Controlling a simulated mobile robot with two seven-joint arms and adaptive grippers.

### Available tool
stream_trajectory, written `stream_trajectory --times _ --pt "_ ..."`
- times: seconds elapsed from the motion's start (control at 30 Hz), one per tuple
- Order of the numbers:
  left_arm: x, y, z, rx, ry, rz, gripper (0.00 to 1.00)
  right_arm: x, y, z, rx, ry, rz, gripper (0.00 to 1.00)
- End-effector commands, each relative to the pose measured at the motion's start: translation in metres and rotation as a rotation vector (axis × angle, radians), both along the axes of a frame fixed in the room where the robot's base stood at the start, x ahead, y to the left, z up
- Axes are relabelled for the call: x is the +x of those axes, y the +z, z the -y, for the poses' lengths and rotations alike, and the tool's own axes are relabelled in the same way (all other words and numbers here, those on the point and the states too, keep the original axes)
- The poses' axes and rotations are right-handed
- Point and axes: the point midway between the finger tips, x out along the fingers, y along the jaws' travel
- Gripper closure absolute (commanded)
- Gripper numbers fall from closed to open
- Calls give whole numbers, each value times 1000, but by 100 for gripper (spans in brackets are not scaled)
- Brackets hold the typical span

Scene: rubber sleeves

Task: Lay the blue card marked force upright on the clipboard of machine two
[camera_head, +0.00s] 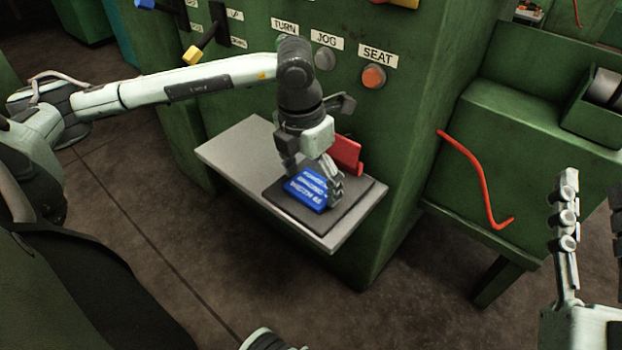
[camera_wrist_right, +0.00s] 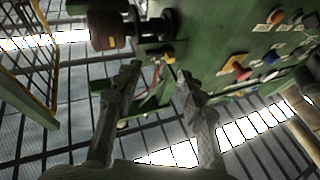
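A blue card (camera_head: 307,190) with white lettering is on the dark clipboard (camera_head: 283,205), on the grey shelf of the green machine. Its lettering appears upside down from my head camera, and its words are too small to read surely. My left gripper (camera_head: 314,181) is directly over the card, with fingers at its far and right edges. I cannot tell whether they grip it or only touch it. My right gripper (camera_head: 590,225) is raised at the right, away from the shelf. In the right wrist view its fingers (camera_wrist_right: 157,80) are apart with nothing between them.
A red block-like piece (camera_head: 346,154) stands just behind the gripper at the clipboard's back. The shelf (camera_head: 235,150) is bare on its left. A panel with TURN, JOG and SEAT labels (camera_head: 377,56) rises behind. A red bent bar (camera_head: 478,180) is on the machine at right.

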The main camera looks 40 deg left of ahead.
Motion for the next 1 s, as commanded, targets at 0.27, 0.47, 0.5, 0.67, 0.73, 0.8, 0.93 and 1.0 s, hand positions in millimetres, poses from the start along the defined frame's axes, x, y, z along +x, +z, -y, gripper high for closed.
stream_trajectory --times 0.27,0.47,0.5,0.67,0.73,0.8,0.93,1.0 --pt "0 0 0 0 0 0 2 0 0 0 -1 0 -2 60" --pt "0 2 0 0 0 0 2 0 1 0 -2 0 -6 60" --pt "0 4 0 0 0 0 2 1 0 -1 -6 1 -16 60" --pt "-2 27 -1 0 0 4 2 8 -19 2 -49 -9 -103 60" --pt "-3 43 -1 0 -1 5 2 11 -29 4 -73 -16 -149 60" --pt "-5 59 -1 0 -1 5 2 15 -40 7 -99 -24 -199 60" --pt "-9 87 -2 0 0 4 2 19 -60 15 -144 -41 -290 60" --pt "-10 99 -2 0 0 4 2 21 -70 18 -165 -49 -332 60"
